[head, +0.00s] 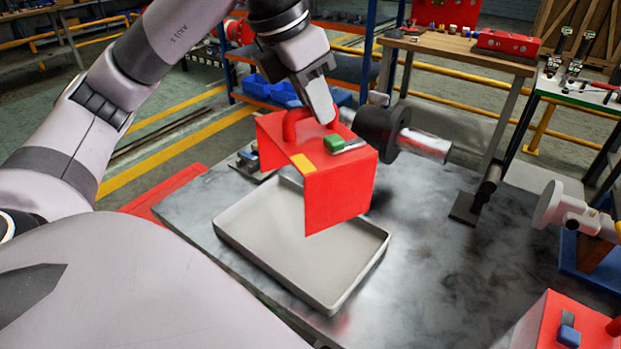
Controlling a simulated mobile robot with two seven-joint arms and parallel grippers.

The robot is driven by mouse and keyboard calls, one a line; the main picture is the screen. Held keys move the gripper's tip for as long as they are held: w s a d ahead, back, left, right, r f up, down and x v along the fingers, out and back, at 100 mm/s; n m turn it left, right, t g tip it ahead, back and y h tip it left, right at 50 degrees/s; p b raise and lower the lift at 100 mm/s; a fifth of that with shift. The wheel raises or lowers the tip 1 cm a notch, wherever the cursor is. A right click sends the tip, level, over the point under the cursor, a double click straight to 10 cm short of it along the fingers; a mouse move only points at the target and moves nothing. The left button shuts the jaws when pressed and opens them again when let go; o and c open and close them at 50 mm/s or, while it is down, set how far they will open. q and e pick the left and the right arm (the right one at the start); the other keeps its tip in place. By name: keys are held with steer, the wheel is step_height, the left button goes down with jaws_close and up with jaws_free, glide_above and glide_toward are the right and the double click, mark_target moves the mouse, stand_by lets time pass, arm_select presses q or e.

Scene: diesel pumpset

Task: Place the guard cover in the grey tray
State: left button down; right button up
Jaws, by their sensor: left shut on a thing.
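The guard cover (338,195) is a red, bent-sheet box with a red loop handle, a yellow label and a green piece on top. My left gripper (318,108) comes down from above and is shut on the handle. The cover appears held above the grey tray (245,232), over its back right part, and hides part of its far side. The visible tray floor is empty. The tray lies on a dark, stained metal table (430,255). My right gripper is not in view.
A dark round hub with a shiny shaft (425,145) is close right of the cover. A red box (560,335) is at the lower right, and a pale flanged part (572,212) at the right edge. The table's middle right is clear.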

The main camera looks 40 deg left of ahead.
arm_select(q)
step_height(320, 180, down, 14)
steer(key=shift+r+b, duration=0.15)
steer(key=shift+b, duration=0.2)
steer(key=shift+f+b, duration=0.25)
steer(key=shift+b, duration=0.05)
steer(key=c, duration=1.1)
jaws_free()
steer(key=shift+o, duration=0.2)
steer(key=shift+r, duration=0.15)
